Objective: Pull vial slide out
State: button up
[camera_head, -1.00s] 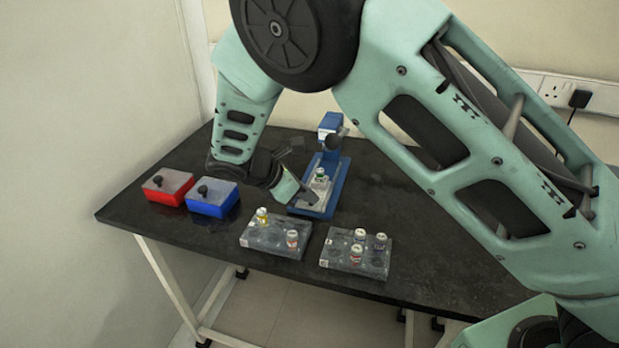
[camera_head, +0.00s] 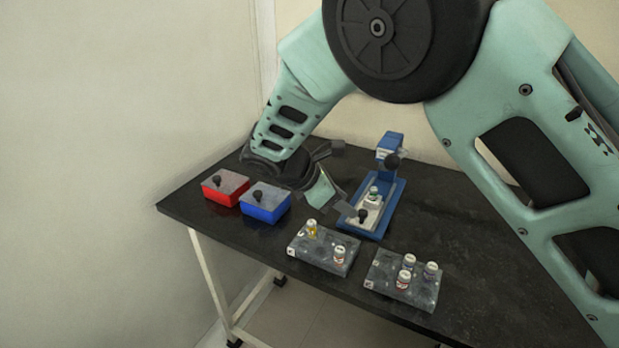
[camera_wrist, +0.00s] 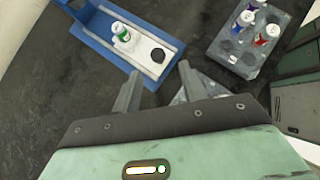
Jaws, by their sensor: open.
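The vial slide (camera_head: 371,213) is a pale plate with a dark round knob (camera_head: 362,214) at its near end, inside a blue device (camera_head: 389,207) on the black table. A white vial with a green label (camera_head: 374,195) stands upright on the slide. In the wrist view the slide (camera_wrist: 141,45), its knob (camera_wrist: 158,55) and the vial (camera_wrist: 120,31) lie above the fingers. My gripper (camera_wrist: 158,85) is open and empty. Its fingertips are just short of the device's near end, apart from the knob. In the head view my gripper (camera_head: 352,190) is left of the device.
A red box (camera_head: 225,188) and a blue box (camera_head: 265,203) with knobbed lids stand at left. Two grey racks (camera_head: 322,252) (camera_head: 402,283) holding capped vials stand near the table's front edge. The table right of the device is clear.

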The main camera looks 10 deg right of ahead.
jog(key=v, duration=1.2)
jog(key=shift+a, duration=0.1)
jog(key=s+d+r+m+y+p, duration=0.1)
jog(key=s+d+m+y, duration=0.2)
jog(key=s, duration=0.6)
jog(key=s+d+r+m+g+y+p, duration=0.1)
jog(key=s+d+m+y+p, duration=0.1)
jog(key=s, duration=0.7)
jog(key=s+d+r+m+y+p, duration=0.2)
jog(key=s+d+m+y, duration=0.2)
jog(key=s+m, duration=0.3)
jog(key=shift+s+d+m+g, duration=0.35)
jog(key=shift+s+d, duration=0.55)
jog(key=shift+s, duration=0.3)
